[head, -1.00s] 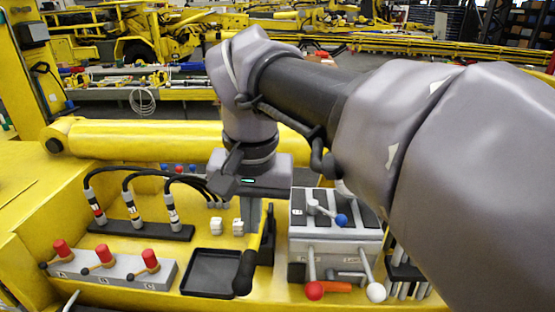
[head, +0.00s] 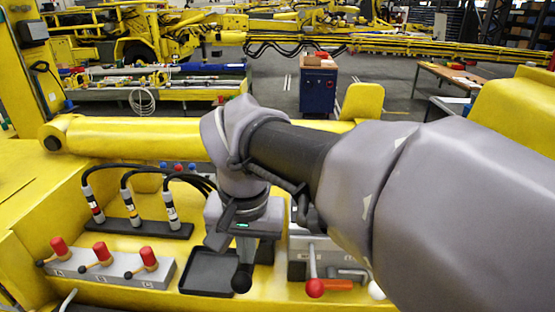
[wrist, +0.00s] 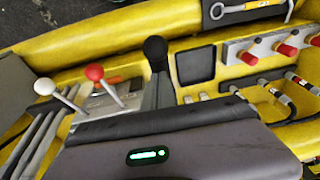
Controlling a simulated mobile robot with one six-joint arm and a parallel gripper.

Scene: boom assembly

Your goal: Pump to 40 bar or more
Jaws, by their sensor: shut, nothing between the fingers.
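The pump lever is dark, with a black rounded end (head: 242,282) low beside the black square tray. In the wrist view its black end (wrist: 155,48) stands upright just beyond my gripper body. My gripper (head: 245,238) is directly over the lever, shut and empty. Its body hides the upper part of the lever, and the fingertips are hard to make out. I cannot tell whether they touch the lever. The wrist view shows mostly the gripper's grey housing with a green light. No pressure gauge reading is visible.
A valve block with a red-knobbed lever (head: 315,288) and a white-knobbed lever (head: 376,290) stands close at right. The black tray (head: 200,283) is at left. Further left are a block of red-capped valves (head: 104,268) and several black hoses (head: 130,205). Yellow walls surround the bay.

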